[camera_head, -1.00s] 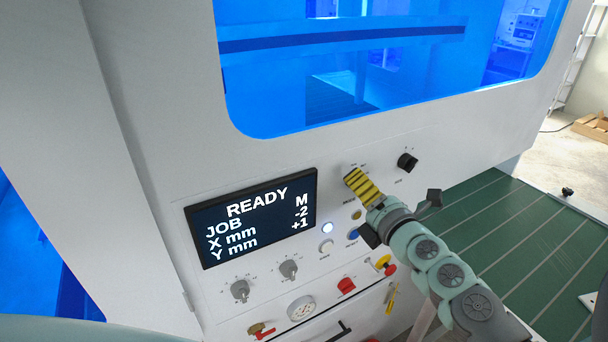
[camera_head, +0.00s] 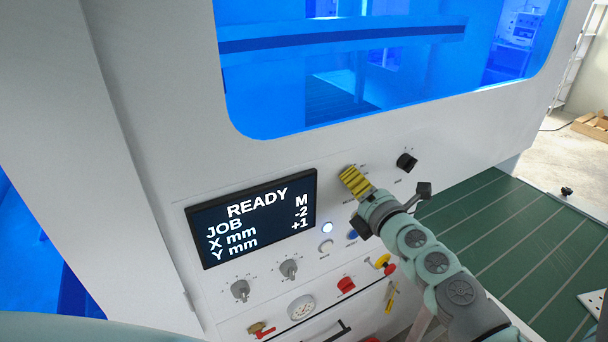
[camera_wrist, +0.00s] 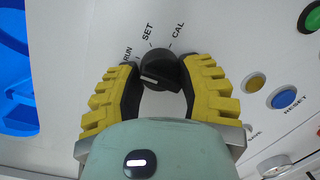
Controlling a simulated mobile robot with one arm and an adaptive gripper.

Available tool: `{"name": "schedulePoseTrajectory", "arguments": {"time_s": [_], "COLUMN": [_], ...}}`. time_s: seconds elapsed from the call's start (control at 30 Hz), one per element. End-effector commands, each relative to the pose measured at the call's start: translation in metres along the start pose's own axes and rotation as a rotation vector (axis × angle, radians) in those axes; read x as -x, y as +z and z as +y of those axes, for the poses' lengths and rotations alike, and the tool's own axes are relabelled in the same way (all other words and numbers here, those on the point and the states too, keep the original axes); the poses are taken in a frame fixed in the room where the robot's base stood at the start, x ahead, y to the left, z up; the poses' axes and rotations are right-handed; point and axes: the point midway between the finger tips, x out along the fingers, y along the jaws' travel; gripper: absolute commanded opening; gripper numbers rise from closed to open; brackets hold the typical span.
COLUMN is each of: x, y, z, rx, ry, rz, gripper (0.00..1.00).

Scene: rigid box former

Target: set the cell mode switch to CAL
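The mode switch is a black rotary knob (camera_wrist: 158,71) with a pale pointer line, on the white panel in the wrist view. The labels RUN, SET and CAL run around its upper side from left to right. The pointer line lies to the lower left of the knob's middle; I cannot tell surely which label it marks. My gripper (camera_wrist: 162,68) has its yellow, black-padded fingers apart, one on each side of the knob. Any contact is unclear. In the head view my gripper (camera_head: 354,181) is at the panel and hides the knob.
A blue RESET button (camera_wrist: 284,98) and a yellowish button (camera_wrist: 256,82) sit right of my fingers. Another black knob (camera_head: 406,162) is on the panel to the right. A display (camera_head: 252,217) reading READY is at the left.

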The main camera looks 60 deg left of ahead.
Motion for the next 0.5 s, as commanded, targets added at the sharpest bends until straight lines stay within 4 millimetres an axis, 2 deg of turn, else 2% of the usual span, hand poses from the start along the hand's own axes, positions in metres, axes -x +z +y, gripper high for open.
{"name": "schedulePoseTrajectory", "arguments": {"time_s": [0.03, 0.3, 0.5], "x": [-0.0001, 0.0, -0.0001], "y": [-0.0002, 0.0002, 0.0008], "z": [0.0002, 0.0003, 0.0009], "rx": [0.0, 0.0, -0.01], "ry": [0.0, 0.001, 0.0], "rz": [0.0, 0.0, 0.0], "gripper": [0.3, 0.02, 0.0]}}
